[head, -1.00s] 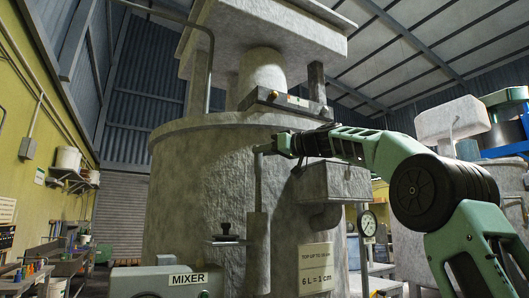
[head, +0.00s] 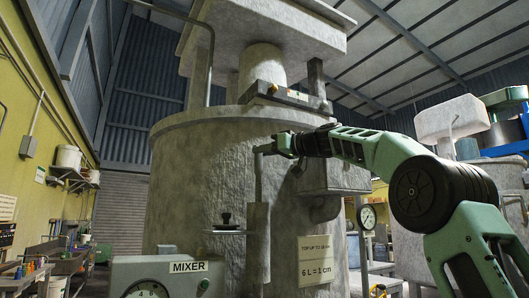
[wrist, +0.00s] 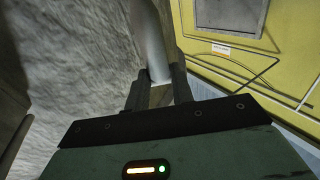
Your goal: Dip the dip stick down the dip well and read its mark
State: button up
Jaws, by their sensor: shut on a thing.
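The dip stick (head: 258,180) is a thin grey upright rod with a crosspiece at its top. My gripper (head: 272,147) is shut on its top end, in front of the large grey tank. In the wrist view, my gripper's fingers (wrist: 158,92) close on a small piece, with a pale grey cylinder running up beyond them. The dip well (head: 258,245) is a wider upright grey tube on the tank's front. The rod meets the well's top mouth, and its lower end is hidden. No mark on the stick can be read.
The tank (head: 195,170) fills the middle. A small shelf with a black-knobbed stamp (head: 226,221) stands left of the well, and a sign reading 6 L = 1 cm (head: 315,262) right of it. A grey MIXER box (head: 190,277) with a dial is in front. A box (head: 335,176) juts out right.

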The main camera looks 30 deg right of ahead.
notch_tip(320, 180, down, 7)
jog(key=b, duration=0.6)
jog(key=shift+r+b, duration=0.2)
jog(key=shift+b, duration=0.2)
dwell(1.1)
dwell(0.9)
notch_tip(320, 180, up, 24)
jog(key=p, duration=2.2)
